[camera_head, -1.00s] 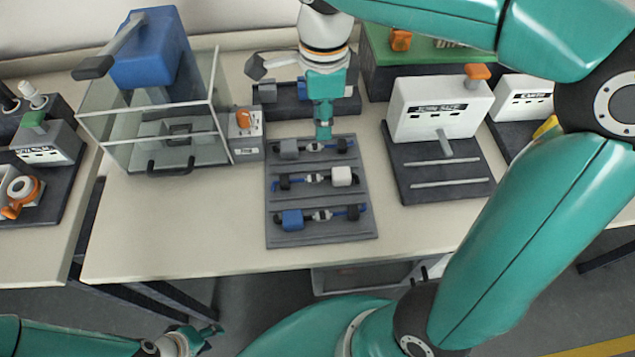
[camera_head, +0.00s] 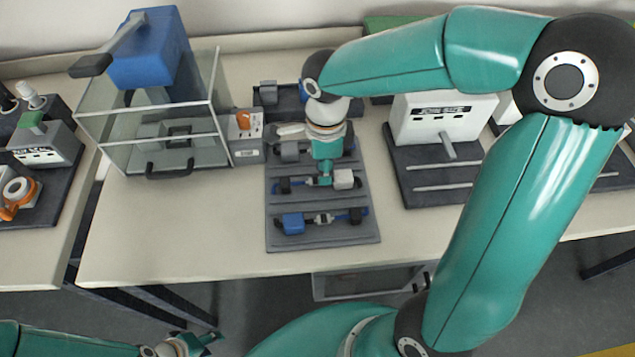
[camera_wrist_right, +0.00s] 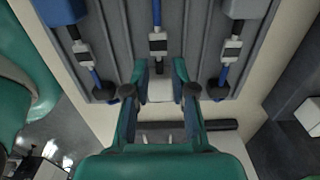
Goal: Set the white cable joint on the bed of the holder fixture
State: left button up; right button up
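The white cable joint (camera_head: 344,179) lies in the middle row of the grey tray (camera_head: 322,240), its white block at the right end of a blue cable. My right gripper (camera_head: 325,181) points down over that row and partly covers the joint. In the right wrist view, the white block (camera_wrist_right: 160,90) shows between the parted fingers of the right gripper (camera_wrist_right: 160,80); whether they touch it is unclear. A low dark fixture (camera_head: 265,98) stands behind the tray, partly hidden by my right arm; I cannot tell whether it is the holder. My left gripper (camera_head: 197,344) is open and empty, low in front of the table.
Other cable joints lie in the tray's front row (camera_head: 322,219) and back row (camera_head: 290,150). A glass-walled press (camera_head: 160,120) stands left and a white machine (camera_head: 440,115) right. The table's front strip is clear.

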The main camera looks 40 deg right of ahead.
aim_at(316, 182)
jog(key=shift+f, duration=1.5)
grip_shut()
jog(key=shift+r, duration=0.1)
